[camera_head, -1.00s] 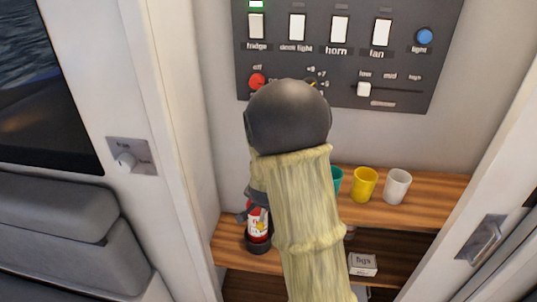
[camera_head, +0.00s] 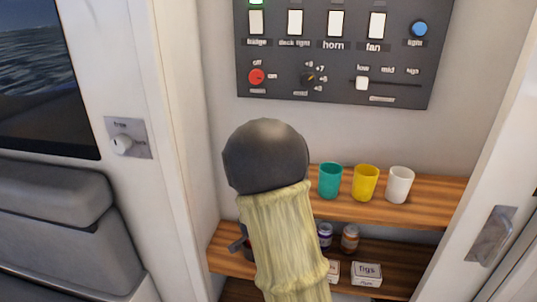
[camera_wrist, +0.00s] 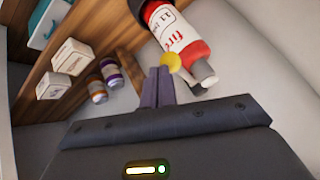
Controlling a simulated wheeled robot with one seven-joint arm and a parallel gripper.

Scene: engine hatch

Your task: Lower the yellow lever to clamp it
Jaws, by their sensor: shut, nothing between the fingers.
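In the wrist view a round yellow knob (camera_wrist: 170,62), which looks like the end of the yellow lever, shows just beyond my fingertips. The rest of the lever is hidden or unclear. My gripper (camera_wrist: 158,72) is shut and empty, its tips very close to the knob; I cannot tell whether they touch. A red and white fire extinguisher (camera_wrist: 180,35) with a dark end is right behind the knob. In the head view my arm hides the knob, the extinguisher and most of my gripper.
A teal cup (camera_head: 330,181), a yellow cup (camera_head: 365,182) and a white cup (camera_head: 399,185) stand on the upper wooden shelf (camera_head: 433,207). Jars and a figs box (camera_head: 367,274) are on the lower shelf. A switch panel (camera_head: 340,60) is on the wall above.

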